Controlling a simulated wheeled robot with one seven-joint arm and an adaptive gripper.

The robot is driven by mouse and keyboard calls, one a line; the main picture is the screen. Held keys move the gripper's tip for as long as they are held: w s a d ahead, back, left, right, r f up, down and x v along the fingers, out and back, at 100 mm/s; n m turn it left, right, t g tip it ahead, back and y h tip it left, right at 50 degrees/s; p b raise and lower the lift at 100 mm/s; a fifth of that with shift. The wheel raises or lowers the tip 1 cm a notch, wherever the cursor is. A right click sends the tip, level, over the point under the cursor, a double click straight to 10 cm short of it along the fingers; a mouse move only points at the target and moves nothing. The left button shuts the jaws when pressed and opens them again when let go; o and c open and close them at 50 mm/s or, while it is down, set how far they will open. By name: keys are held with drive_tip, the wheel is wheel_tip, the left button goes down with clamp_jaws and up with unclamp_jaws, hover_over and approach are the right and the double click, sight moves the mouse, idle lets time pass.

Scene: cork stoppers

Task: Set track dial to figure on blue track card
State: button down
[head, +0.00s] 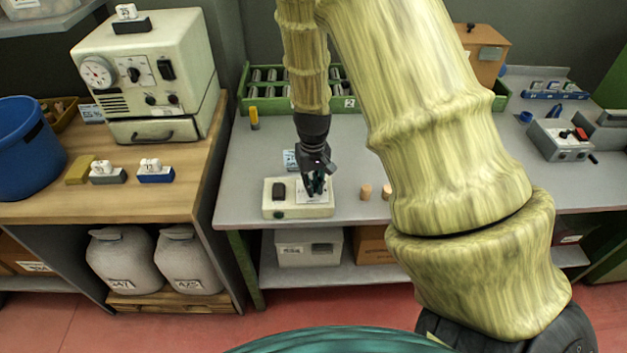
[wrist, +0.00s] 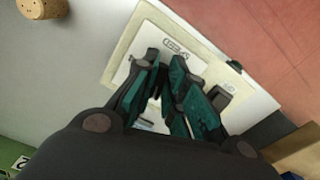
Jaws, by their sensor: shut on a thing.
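A cream control box (head: 275,209) with a black switch (head: 279,190) and a white dial plate (head: 309,199) sits at the front of the grey bench. My gripper (head: 318,186) points down onto the plate and is shut on the dial knob, which the fingers hide. The knob's setting cannot be read. A white card in a blue holder (head: 155,177) stands on the wooden bench at left; its figure looks like 13 but is small.
A grey holder (head: 108,178) with a white card stands beside the blue one. A cream machine (head: 152,75) with dials stands behind them. Corks (head: 366,192) stand just right of the control box. A green rack (head: 268,92) is at the back. My arm hides part of the bench.

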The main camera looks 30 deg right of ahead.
drive_tip(key=m+p, duration=0.1)
drive_tip(key=m, duration=0.1)
drive_tip(key=m+p, duration=0.1)
drive_tip(key=m, duration=0.1)
drive_tip(key=shift+w+a+r+m+p, duration=0.1)
drive_tip(key=shift+a+r+m+p, duration=0.1)
drive_tip(key=shift+m+p, duration=0.15)
drive_tip(key=shift+w+f+m+p, duration=0.15)
drive_tip(key=shift+m+p, duration=0.95)
drive_tip(key=shift+m, duration=1.15)
drive_tip(key=c, duration=1.5)
unclamp_jaws()
drive_tip(key=shift+a, duration=0.1)
wheel_tip(320, 180, up, 12)
drive_tip(key=shift+f, duration=0.1)
